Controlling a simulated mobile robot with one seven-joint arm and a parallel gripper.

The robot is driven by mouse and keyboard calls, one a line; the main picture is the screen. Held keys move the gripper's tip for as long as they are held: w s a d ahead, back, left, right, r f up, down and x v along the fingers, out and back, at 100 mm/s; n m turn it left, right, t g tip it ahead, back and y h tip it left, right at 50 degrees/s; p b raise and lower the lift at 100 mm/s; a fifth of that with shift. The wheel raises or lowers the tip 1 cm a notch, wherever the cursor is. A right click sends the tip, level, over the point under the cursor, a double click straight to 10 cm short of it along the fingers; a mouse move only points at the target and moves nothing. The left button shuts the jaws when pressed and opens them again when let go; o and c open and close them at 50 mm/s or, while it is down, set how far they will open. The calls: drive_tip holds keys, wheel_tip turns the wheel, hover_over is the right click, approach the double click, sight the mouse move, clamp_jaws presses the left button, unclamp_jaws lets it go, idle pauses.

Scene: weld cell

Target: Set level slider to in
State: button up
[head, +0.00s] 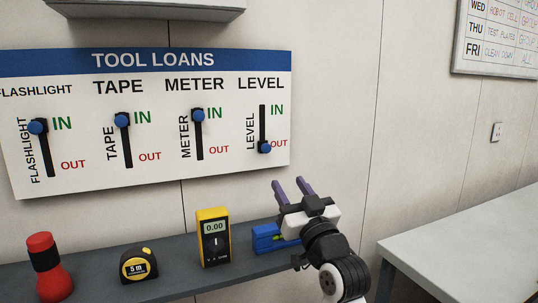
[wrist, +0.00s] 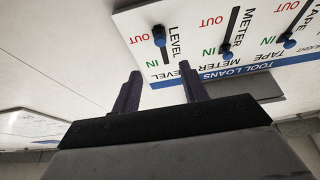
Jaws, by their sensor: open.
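The level slider (head: 264,147) is a blue knob at the bottom of its black vertical slot, beside the red OUT label, on the right of the Tool Loans board (head: 230,170). In the wrist view, which is upside down, the level knob (wrist: 159,41) shows at the OUT end. The flashlight (head: 38,127), tape (head: 121,120) and meter (head: 198,115) sliders are at the top, by IN. My gripper (head: 292,186) is open and empty, with purple fingers, below and right of the level slider and apart from the board. In the wrist view its fingers (wrist: 158,85) point toward the wall and board.
A dark shelf (head: 185,285) under the board holds a red flashlight (head: 48,268), a yellow tape measure (head: 138,265), a yellow meter (head: 213,237) and a blue level (head: 267,240), partly hidden by my gripper. A pale bench (head: 470,245) stands at right.

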sight(267, 148)
drive_tip(key=p+x, duration=0.3)
drive_tip(key=x, duration=0.8)
drive_tip(key=shift+w+a+r+p, duration=0.15)
drive_tip(key=shift+r+p, duration=0.1)
drive_tip(key=shift+p, duration=0.15)
drive_tip(key=shift+w+a+r, duration=0.1)
drive_tip(key=shift+w+a, duration=0.15)
drive_tip(key=shift+w, duration=0.3)
drive_tip(key=shift+c, duration=0.3)
clamp_jaws()
